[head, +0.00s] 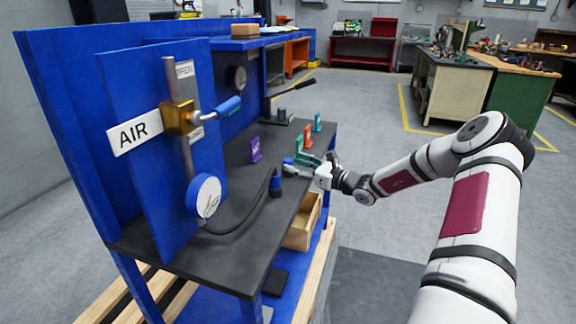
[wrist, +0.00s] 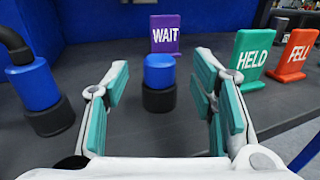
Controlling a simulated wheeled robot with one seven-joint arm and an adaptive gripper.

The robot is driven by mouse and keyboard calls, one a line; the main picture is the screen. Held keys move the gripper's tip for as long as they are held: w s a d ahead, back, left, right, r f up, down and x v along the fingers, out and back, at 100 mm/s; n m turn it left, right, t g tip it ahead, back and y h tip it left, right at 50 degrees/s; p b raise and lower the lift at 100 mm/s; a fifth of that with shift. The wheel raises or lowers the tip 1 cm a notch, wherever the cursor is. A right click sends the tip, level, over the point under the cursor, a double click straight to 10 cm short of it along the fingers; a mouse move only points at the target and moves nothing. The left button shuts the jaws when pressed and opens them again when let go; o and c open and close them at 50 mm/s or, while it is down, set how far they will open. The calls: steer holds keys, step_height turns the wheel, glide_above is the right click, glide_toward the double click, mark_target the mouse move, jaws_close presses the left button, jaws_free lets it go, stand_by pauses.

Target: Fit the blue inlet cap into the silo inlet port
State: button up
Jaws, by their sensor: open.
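A short blue cylinder (wrist: 159,72), which looks like the inlet cap, stands upright on a black round base (wrist: 159,100) in the wrist view. My gripper (wrist: 162,88) is open, its teal-padded fingers on either side of the blue cylinder in the picture, with no contact visible. In the head view my gripper (head: 293,163) is low over the bench's right edge, with a bit of blue (head: 288,161) at its fingertips. A second blue cylinder (wrist: 36,86) with a black hose elbow stands on another black base at left. I cannot tell which part is the silo inlet port.
A purple WAIT sign (wrist: 165,34) stands behind the cylinder. A teal HELD sign (wrist: 249,58) and an orange FELL sign (wrist: 294,54) stand at right. A blue panel carries a gauge (head: 204,196), a brass valve (head: 178,118) and an AIR label (head: 134,132). The dark benchtop (head: 232,245) is clear in front.

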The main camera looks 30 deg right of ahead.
mark_target(292, 161)
steer(key=x, duration=0.4)
steer(key=shift+r, duration=0.1)
jaws_close()
steer(key=shift+r, duration=0.1)
